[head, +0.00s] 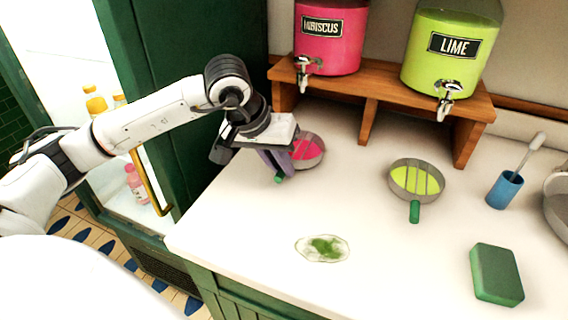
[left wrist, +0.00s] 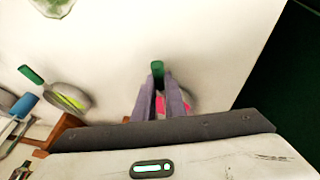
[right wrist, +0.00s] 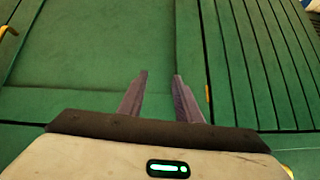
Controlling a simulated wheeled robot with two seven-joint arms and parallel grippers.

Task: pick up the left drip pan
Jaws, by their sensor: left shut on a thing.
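The left drip pan (head: 309,152) is a round grey pan with pink liquid and a green handle, on the white counter below the hibiscus dispenser. My left gripper (head: 281,177) is shut on its handle. In the left wrist view the green handle end (left wrist: 157,68) shows between the fingertips, and a bit of pink shows behind them. Most of the pan is hidden there. I cannot tell whether the pan is clear of the counter. My right gripper (right wrist: 160,76) is open and empty, in front of green panels.
The hibiscus (head: 328,40) and lime (head: 447,55) dispensers stand on a wooden shelf (head: 380,84). A lime drip pan (head: 412,178), a blue cup (head: 504,190), a green sponge (head: 496,273) and a green spill (head: 323,248) are on the counter. A green cabinet stands at the left.

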